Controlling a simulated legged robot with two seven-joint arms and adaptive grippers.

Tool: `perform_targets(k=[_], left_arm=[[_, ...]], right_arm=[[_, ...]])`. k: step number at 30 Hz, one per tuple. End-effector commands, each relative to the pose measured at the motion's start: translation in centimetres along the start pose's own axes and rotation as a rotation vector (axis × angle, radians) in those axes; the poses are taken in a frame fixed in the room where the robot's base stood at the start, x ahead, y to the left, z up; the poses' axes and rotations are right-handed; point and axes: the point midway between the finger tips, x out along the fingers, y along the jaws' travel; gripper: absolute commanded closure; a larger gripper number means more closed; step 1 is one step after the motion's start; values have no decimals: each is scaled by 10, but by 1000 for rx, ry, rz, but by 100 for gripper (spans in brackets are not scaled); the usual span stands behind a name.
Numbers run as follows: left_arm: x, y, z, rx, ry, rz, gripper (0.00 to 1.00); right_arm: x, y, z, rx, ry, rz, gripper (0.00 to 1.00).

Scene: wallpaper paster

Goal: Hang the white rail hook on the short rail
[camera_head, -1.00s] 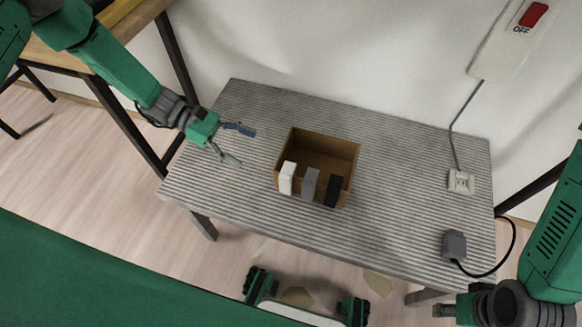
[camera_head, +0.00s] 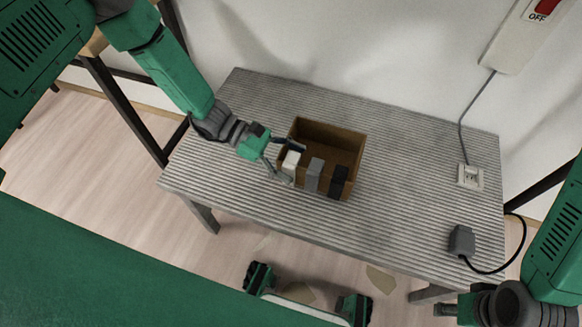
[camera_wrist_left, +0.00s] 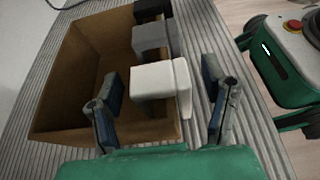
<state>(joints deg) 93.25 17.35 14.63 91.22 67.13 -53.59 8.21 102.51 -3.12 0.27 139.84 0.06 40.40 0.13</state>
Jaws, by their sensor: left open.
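The white rail hook (camera_head: 290,163) hangs over the front wall of an open brown box on the striped table, the leftmost of three hooks. It also shows in the left wrist view (camera_wrist_left: 155,82). My left gripper (camera_head: 284,160) is open at the white hook. In the left wrist view its two fingers (camera_wrist_left: 163,95) stand on either side of the hook, with visible gaps; one finger is over the box's inside, the other outside its wall. I cannot make out a short rail in these frames.
A grey hook (camera_head: 314,175) and a black hook (camera_head: 338,182) sit on the same wall of the brown box (camera_head: 340,134), close beside the white one. The table's right half (camera_head: 410,170) is mostly bare.

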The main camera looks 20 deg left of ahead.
Motion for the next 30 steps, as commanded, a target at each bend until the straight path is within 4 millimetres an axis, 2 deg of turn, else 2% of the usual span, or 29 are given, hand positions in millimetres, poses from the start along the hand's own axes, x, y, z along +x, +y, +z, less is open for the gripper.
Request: perform_targets(k=[4, 5, 6, 8, 17, 20, 30], left_arm=[[0, 0, 0, 0, 0, 1, 33], [0, 0, 0, 0, 0, 1, 40], [0, 0, 0, 0, 0, 1, 54], [-1, 0, 0, 0, 0, 1, 75], [-1, 0, 1, 0, 0, 1, 75], [-4, 1, 6, 1, 0, 2, 75], [-29, 1, 67, 2, -1, 3, 75]], right_arm=[[0, 0, 0, 0, 0, 0, 60], [0, 0, 0, 0, 0, 0, 60], [0, 0, 0, 0, 0, 0, 60], [0, 0, 0, 0, 0, 0, 60], [-1, 0, 0, 0, 0, 0, 60], [-3, 0, 0, 0, 0, 0, 60], [-26, 0, -2, 0, 0, 0, 60]])
